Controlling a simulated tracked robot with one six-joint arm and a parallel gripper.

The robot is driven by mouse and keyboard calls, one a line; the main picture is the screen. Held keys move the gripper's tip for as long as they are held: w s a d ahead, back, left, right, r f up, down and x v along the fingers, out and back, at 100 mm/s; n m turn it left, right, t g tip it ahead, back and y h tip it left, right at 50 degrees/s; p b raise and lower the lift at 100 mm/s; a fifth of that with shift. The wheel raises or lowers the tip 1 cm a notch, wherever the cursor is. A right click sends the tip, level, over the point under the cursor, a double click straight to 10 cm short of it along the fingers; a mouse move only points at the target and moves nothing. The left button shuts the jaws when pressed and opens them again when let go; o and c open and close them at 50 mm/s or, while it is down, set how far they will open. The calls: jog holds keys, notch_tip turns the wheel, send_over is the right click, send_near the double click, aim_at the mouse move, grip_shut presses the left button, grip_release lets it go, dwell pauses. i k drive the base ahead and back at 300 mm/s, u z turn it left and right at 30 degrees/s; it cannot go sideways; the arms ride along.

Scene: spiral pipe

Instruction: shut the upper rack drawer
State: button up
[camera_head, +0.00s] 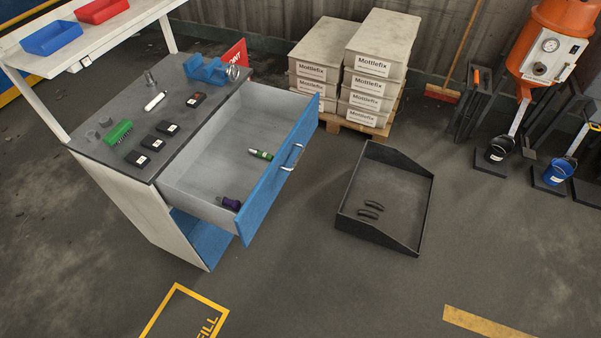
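The upper rack drawer (271,193) is pulled out from the workbench-like rack (103,150). Its blue front stands well away from the rack body and carries a silver handle (292,158). Inside the drawer lie a green cylinder (261,154) and a purple-handled tool (229,203). Below the drawer, a blue surface (205,240) shows in the lower part of the rack. My gripper is not in view.
Small tools, black boxes and a blue vise (205,71) sit on the rack top. A black open tray (388,190) lies on the floor to the right. Stacked Mottlefix blocks (371,66) stand behind on a pallet.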

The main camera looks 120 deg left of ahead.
aim_at(217, 162)
jog(key=i, duration=0.35)
jog(key=u, duration=4.9)
jog(key=i, duration=0.15)
jog(key=z, duration=0.7)
